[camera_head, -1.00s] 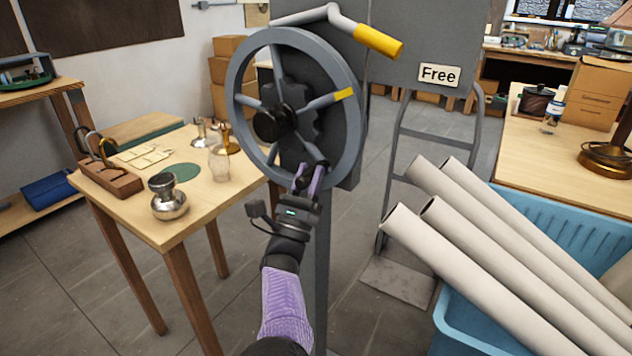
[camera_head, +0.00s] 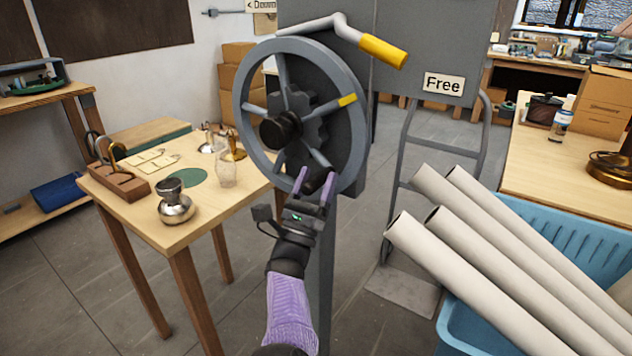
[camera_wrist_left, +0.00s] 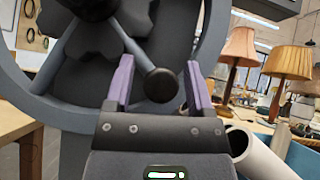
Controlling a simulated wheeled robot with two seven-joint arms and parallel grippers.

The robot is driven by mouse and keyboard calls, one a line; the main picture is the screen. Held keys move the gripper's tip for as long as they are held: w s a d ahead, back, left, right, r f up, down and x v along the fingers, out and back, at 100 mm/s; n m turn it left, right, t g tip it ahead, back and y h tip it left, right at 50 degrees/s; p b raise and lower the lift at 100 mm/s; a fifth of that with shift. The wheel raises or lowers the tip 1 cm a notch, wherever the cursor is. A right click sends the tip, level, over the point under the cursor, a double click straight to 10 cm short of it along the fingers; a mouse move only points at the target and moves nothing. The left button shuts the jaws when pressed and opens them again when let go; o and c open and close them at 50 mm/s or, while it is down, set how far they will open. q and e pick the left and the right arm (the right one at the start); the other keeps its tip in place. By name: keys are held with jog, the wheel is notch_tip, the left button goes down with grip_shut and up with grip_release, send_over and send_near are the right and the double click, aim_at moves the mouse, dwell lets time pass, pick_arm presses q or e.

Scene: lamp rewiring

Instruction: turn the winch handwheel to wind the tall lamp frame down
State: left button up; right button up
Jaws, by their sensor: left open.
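The grey winch handwheel (camera_head: 353,150) stands upright on a dark post, with a black hub and several spokes; one spoke has a yellow band near the rim. My left gripper (camera_head: 314,186) is at the wheel's lower right rim with its purple fingers spread. In the left wrist view the open fingers (camera_wrist_left: 160,90) stand on either side of a dark round knob (camera_wrist_left: 161,85), with gaps on both sides. The handwheel rim (camera_wrist_left: 60,113) also shows there. I cannot make out the tall lamp frame. My right gripper is not in view.
A crank lever with a yellow grip (camera_head: 383,50) sits above the wheel, before a grey panel labelled "Free" (camera_head: 443,84). Pale tubes (camera_head: 470,262) lean from a blue crate (camera_head: 560,228) at right. A wooden table (camera_head: 140,212) with small metal parts stands at left.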

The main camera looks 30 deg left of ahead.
pick_arm(q)
jog(key=v, duration=1)
